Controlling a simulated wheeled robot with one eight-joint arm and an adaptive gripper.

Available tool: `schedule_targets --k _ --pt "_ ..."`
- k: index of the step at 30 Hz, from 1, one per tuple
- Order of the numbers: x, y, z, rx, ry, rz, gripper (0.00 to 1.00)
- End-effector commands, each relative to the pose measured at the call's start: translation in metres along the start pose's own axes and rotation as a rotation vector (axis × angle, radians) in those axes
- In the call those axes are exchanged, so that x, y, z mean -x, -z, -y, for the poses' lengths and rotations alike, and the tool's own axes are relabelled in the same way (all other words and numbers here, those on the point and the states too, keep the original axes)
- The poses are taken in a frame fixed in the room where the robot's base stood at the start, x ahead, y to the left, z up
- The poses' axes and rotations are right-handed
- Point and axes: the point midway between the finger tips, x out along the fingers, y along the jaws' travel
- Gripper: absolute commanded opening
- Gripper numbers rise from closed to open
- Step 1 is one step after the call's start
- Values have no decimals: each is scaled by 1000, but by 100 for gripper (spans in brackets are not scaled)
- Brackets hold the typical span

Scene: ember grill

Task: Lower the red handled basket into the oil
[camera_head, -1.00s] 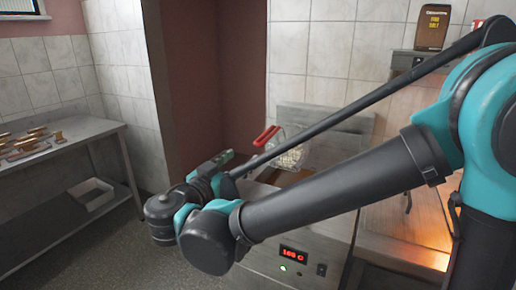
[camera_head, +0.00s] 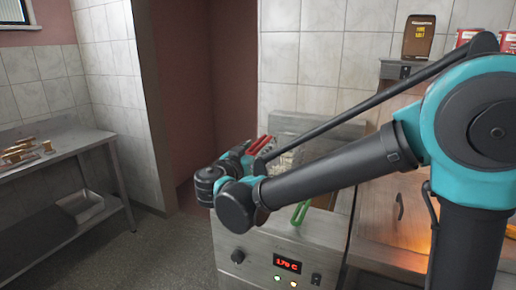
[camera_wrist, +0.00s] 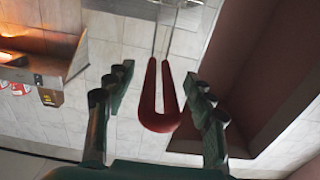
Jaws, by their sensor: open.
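The red handle (camera_head: 262,143) of a wire basket sits above the back of the fryer (camera_head: 315,235) in the head view, partly hidden by my arm. In the wrist view the red U-shaped handle (camera_wrist: 158,122) reaches between the two fingers of my gripper (camera_wrist: 158,75). The fingers are open, with a visible gap on each side of the handle. Thin metal rods (camera_wrist: 168,30) run from the handle to the top of that view. The basket's mesh (camera_head: 287,160) is mostly behind my arm, and the oil is not clearly seen.
A green handle (camera_head: 300,212) stands at the fryer front, below my forearm. The fryer display (camera_head: 287,264) reads 179 C. A grill (camera_head: 395,225) with an orange glow is at right. A steel table (camera_head: 85,140) stands at left, with open floor between.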

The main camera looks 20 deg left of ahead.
Motion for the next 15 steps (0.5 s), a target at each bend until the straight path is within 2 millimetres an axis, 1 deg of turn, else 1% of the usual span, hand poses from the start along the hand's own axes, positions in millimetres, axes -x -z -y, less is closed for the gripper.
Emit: schedule_targets --k 4,12,13,15 --pt "-7 0 0 0 0 0 54" --pt "-8 0 0 0 0 0 54" --pt "-8 0 0 0 0 0 52" --pt "-8 0 0 0 0 0 43"
